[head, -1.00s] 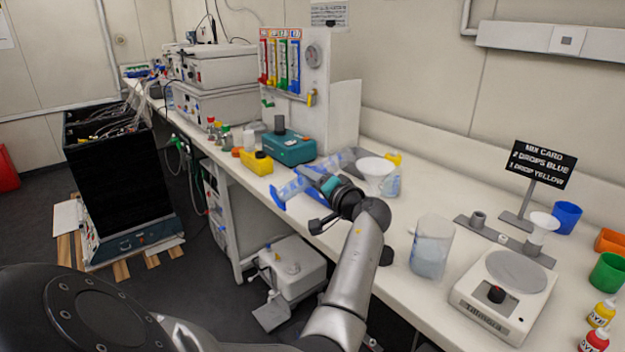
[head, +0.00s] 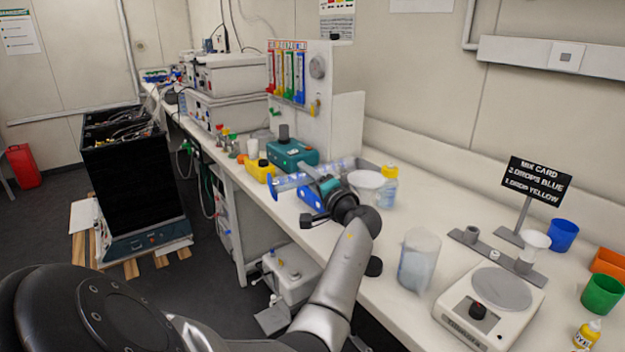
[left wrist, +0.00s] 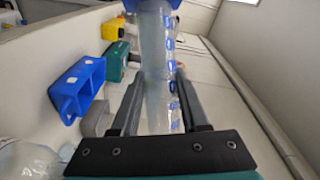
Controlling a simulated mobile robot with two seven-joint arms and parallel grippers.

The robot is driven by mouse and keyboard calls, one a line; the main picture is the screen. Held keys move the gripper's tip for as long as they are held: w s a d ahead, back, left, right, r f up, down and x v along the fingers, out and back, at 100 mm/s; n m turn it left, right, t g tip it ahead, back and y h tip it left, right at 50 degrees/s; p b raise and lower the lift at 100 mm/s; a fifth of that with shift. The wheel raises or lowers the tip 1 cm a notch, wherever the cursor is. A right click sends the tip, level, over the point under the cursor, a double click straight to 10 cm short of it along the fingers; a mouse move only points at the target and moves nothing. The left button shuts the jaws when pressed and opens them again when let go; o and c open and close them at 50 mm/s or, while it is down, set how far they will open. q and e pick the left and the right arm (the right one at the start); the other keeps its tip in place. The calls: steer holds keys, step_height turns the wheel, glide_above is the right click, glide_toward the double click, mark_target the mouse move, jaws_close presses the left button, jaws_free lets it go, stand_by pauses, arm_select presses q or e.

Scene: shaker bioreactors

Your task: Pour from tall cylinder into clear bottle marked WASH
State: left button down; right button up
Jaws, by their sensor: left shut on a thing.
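My left gripper (head: 323,184) is shut on the tall clear cylinder (head: 345,165), which lies close to level above the bench's front edge. Its blue base points left and its other end points right, toward a white funnel (head: 366,180). In the left wrist view the cylinder (left wrist: 155,65) runs between both fingers (left wrist: 160,105), with blue marks along its side. A clear bottle with a yellow top (head: 389,188) stands just right of the funnel; I cannot read WASH on it. Part of a clear vessel (left wrist: 28,160) shows at the lower left of the wrist view. My right gripper is out of view.
A blue block (head: 311,198) sits below the cylinder. A teal device (head: 292,154) and a yellow container (head: 260,170) stand behind. A clear beaker (head: 418,260) and a white scale (head: 490,305) are to the right. Some bench between funnel and beaker is clear.

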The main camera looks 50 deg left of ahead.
arm_select(q)
steer(key=shift+d+r, duration=0.1)
steer(key=shift+d, duration=0.05)
steer(key=shift+a, duration=0.2)
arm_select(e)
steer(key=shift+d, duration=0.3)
arm_select(q)
steer(key=shift+d, duration=0.1)
steer(key=shift+r+m, duration=0.2)
steer(key=shift+m, duration=0.1)
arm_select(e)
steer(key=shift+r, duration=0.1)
arm_select(q)
steer(key=shift+w+d+r+m+y, duration=0.15)
steer(key=shift+r+m+y, duration=0.15)
steer(key=shift+r+m, duration=0.2)
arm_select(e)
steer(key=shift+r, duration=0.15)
arm_select(q)
steer(key=shift+r, duration=0.1)
steer(key=shift+r+m+p, duration=0.25)
steer(key=shift+m+p, duration=0.05)
steer(key=shift+m, duration=0.1)
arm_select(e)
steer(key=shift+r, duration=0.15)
